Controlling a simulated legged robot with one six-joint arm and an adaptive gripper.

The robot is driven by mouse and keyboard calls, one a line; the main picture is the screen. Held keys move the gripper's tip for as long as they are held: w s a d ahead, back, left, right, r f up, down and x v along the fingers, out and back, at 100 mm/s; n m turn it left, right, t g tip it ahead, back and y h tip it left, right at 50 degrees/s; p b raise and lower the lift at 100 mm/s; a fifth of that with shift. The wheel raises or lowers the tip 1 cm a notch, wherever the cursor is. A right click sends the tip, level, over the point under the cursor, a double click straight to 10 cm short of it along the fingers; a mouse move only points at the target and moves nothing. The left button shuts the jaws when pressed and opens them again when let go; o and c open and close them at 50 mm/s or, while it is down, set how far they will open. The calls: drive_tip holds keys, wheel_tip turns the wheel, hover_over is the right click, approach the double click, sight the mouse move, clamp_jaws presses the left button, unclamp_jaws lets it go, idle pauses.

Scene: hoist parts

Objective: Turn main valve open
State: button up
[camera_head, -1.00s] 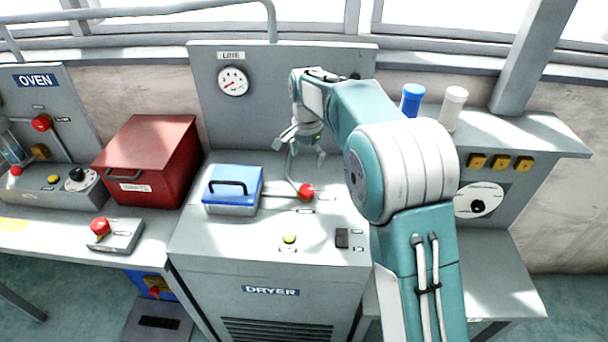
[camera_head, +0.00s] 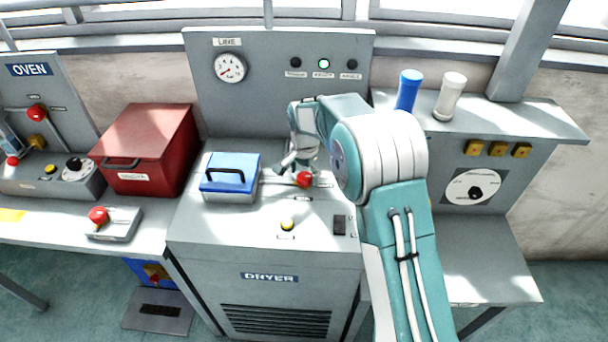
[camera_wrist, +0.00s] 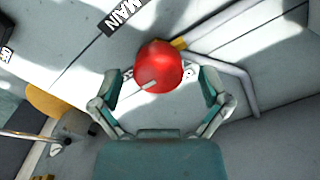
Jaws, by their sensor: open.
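The main valve is a lever with a red ball knob (camera_head: 304,180) on top of the dryer console, beside the blue lidded box. In the wrist view the red knob (camera_wrist: 158,67) sits between my open fingers, near their tips, with a grey bent bar (camera_wrist: 235,68) running off to the right. A label reading MAIN (camera_wrist: 122,14) lies just above the knob. My gripper (camera_wrist: 160,88) is open around the knob; I cannot tell whether either finger touches it. In the head view my gripper (camera_head: 300,168) is low over the console, partly hidden by my arm.
A blue box (camera_head: 230,178) with a black handle stands left of the knob. A yellow button (camera_head: 287,225) and a black switch (camera_head: 339,225) are nearer the front. A red box (camera_head: 147,150) stands further left. A gauge (camera_head: 230,68) and several lamps are on the back panel.

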drive_tip(key=c, duration=1.1)
drive_tip(key=shift+c, duration=0.2)
drive_tip(key=shift+n, duration=0.3)
drive_tip(key=n, duration=0.8)
drive_tip(key=shift+n, duration=0.4)
drive_tip(key=n, duration=0.4)
drive_tip(key=shift+f+n, duration=0.1)
drive_tip(key=shift+n, duration=2.1)
